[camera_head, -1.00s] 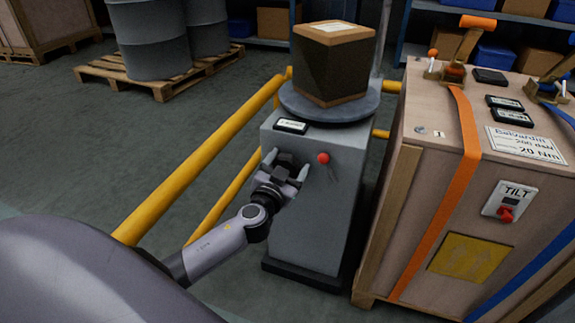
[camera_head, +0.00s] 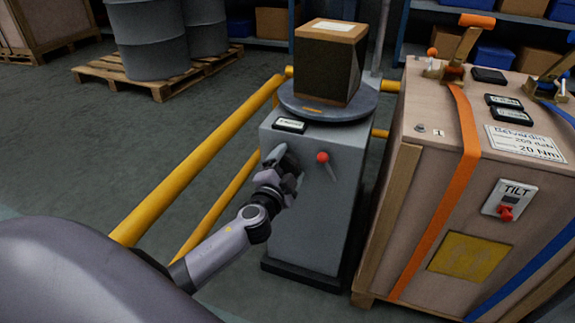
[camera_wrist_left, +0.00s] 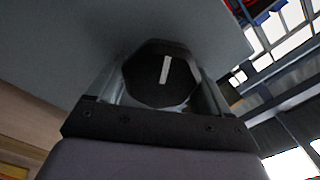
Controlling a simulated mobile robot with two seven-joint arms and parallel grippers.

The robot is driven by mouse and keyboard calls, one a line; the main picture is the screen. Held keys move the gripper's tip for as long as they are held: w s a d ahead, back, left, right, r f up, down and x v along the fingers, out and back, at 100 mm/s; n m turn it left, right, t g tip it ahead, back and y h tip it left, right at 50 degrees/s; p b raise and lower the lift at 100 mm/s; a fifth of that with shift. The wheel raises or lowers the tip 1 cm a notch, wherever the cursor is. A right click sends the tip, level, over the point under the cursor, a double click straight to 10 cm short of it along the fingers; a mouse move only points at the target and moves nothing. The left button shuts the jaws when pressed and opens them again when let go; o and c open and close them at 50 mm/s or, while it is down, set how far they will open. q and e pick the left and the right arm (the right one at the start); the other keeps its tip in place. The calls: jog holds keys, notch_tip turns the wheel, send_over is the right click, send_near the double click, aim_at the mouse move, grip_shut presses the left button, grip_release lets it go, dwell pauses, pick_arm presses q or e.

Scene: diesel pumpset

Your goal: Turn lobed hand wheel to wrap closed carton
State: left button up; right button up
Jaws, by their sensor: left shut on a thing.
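The lobed hand wheel (camera_wrist_left: 160,72) is a dark knob with a white mark, seen close up in the left wrist view between the fingers of my left gripper. My left gripper (camera_head: 281,163) is shut on it at the front of the grey pedestal (camera_head: 310,210); in the head view the gripper hides the wheel. The carton (camera_head: 328,65), brown with a dark wrapped body and a white label on top, stands on the round turntable (camera_head: 325,108) above the pedestal. My right gripper is not in view.
A red-knobbed lever (camera_head: 322,158) is just right of my gripper. A small display (camera_head: 290,125) sits on the pedestal top. A strapped wooden crate (camera_head: 430,190) stands close on the right. Yellow rails (camera_head: 190,170) run on the left.

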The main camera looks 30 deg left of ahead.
aim_at(287, 170)
pick_arm(q)
jog(key=m, duration=0.4)
jog(key=shift+d+f+m, duration=0.1)
jog(key=shift+f+m, duration=0.05)
jog(key=shift+m, duration=0.25)
dwell(0.4)
jog(key=o, duration=0.9)
jog(key=shift+o, duration=0.2)
jog(key=shift+s, duration=0.1)
jog(key=shift+p+v, duration=0.6)
jog(key=shift+v, duration=2.85)
